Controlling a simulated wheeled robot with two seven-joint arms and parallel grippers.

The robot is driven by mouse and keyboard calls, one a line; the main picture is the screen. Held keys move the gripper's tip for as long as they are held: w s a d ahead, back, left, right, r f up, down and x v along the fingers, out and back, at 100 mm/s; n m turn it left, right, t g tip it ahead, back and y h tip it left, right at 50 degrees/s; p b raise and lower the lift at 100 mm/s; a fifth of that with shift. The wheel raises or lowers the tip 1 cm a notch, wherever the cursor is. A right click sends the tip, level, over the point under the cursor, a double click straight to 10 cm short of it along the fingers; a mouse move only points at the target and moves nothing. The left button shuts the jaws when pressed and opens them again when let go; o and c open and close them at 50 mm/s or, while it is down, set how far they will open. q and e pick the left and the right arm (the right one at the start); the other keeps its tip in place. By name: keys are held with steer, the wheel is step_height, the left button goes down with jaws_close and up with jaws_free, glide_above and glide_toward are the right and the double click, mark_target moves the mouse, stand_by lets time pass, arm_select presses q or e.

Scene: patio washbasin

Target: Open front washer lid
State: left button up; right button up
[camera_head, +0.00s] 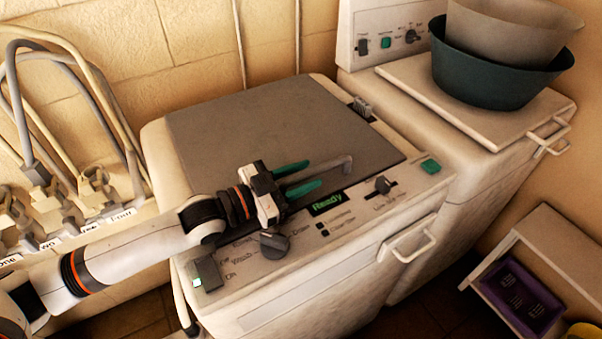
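The front washer (313,266) is white, with a flat grey lid (265,125) lying shut on its top. A grey bar handle (340,166) sits at the lid's front edge, above the control panel. My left gripper (315,173) reaches in from the left over the panel. My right gripper is not in view.
A second white washer (450,175) stands behind to the right, with a dark teal tub (490,83) on its lid. The panel has a dial (274,244) and a "Ready" display (327,204). Pipes and taps (95,185) line the left wall. A shelf with a purple crate (521,299) is lower right.

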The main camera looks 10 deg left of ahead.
arm_select(q)
jaws_close()
steer(key=shift+r, duration=0.1)
steer(key=shift+r+p, duration=0.45)
steer(key=shift+r, duration=0.1)
steer(key=w+a+r+n+p, duration=0.2)
steer(key=r+p, duration=0.2)
steer(key=r, duration=0.3)
steer(key=w+a+r+n+p, duration=0.1)
steer(key=w+a+r+p, duration=0.1)
steer(key=r+p, duration=0.3)
steer(key=w+a+r+n+p, duration=0.2)
steer(key=w+r+p, duration=0.2)
steer(key=r, duration=0.6)
steer(key=shift+w+n+p, duration=0.2)
steer(key=shift+n+p, duration=0.1)
steer(key=shift+p, duration=0.1)
steer(key=shift+a, duration=0.15)
